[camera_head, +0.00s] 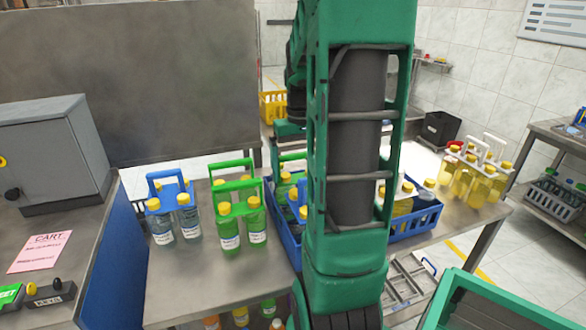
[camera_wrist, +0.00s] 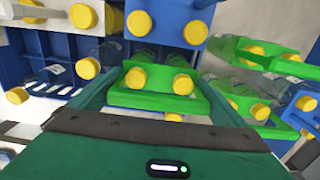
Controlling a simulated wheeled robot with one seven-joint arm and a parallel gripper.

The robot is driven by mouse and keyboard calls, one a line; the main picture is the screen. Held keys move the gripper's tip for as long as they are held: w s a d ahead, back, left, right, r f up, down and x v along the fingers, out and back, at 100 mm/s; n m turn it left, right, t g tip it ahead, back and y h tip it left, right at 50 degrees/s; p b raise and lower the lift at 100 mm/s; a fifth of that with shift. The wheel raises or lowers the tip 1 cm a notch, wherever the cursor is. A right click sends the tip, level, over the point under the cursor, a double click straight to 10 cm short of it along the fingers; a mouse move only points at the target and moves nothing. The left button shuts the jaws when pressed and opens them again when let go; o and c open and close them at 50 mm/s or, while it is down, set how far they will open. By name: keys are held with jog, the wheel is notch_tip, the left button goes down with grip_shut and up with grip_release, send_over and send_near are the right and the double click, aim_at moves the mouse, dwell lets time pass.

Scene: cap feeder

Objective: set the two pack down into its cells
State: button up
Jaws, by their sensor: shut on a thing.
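In the wrist view, a green two pack (camera_wrist: 158,99) with two yellow-capped bottles sits between the fingers of my gripper (camera_wrist: 160,82), which is shut on it. The bottle bottoms are hidden, so I cannot tell whether they touch a cell floor. A blue crate (camera_head: 287,243) holding bottles stands on the table in the head view, mostly behind my arm. Blue crate parts (camera_wrist: 12,62) also show at the left of the wrist view. A blue carrier (camera_wrist: 165,16) with yellow caps is just beyond the held pack. My arm hides my gripper in the head view.
Left of the crate stand a blue two pack (camera_head: 170,188) and a green two pack (camera_head: 238,188). White carriers with yellow bottles (camera_head: 478,180) stand at the table's right. A grey box (camera_head: 50,150) is at far left. The table front left is clear.

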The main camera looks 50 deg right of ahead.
jog(key=shift+f, duration=0.1)
jog(key=o, duration=1.7)
notch_tip(320, 180, up, 11)
jog(key=shift+w+f, duration=0.1)
